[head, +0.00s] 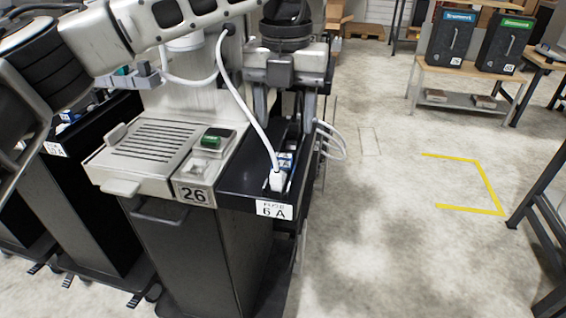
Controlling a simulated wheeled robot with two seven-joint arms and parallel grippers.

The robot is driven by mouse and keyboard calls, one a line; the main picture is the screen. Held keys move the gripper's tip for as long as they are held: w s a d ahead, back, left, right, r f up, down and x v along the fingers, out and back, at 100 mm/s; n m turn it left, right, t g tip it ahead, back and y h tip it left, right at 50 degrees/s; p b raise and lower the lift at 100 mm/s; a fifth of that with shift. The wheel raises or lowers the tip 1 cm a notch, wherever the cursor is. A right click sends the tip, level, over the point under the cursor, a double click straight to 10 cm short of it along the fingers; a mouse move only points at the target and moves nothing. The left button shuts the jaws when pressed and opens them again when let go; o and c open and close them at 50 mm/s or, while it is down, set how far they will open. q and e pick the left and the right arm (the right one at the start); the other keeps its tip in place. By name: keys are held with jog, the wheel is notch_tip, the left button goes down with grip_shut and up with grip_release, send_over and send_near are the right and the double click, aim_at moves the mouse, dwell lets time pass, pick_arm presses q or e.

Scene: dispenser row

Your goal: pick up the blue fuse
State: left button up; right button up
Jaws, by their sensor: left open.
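Small blue and white pieces, seemingly the blue fuse (286,160) among them, sit in the narrow black dispenser (240,178) whose front label reads "FUSE 6 A". How many there are is too small to tell. A white block (277,181) is at the dispenser's front end, and a white cable runs down to it in the picture. My left gripper (286,122) points down above the dispenser, behind the blue pieces in the picture. Its jaws are open, with nothing visible between them. My right gripper is out of view.
A grey station marked 26 (195,194), with a ribbed tray and green button (212,139), adjoins the dispenser. Another black cabinet stands at left. A bench (462,73) with two dark bins is at back right. The floor around the yellow marking (480,180) is clear.

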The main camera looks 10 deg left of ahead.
aim_at(283, 155)
pick_arm(q)
jog(key=shift+s+a+f+p, duration=0.1)
jog(key=shift+f+p, duration=0.05)
jog(key=shift+f, duration=1.5)
jog(key=shift+a+f+p, duration=0.1)
jog(key=shift+f+p, duration=0.05)
jog(key=shift+f, duration=1.5)
jog(key=c, duration=1.2)
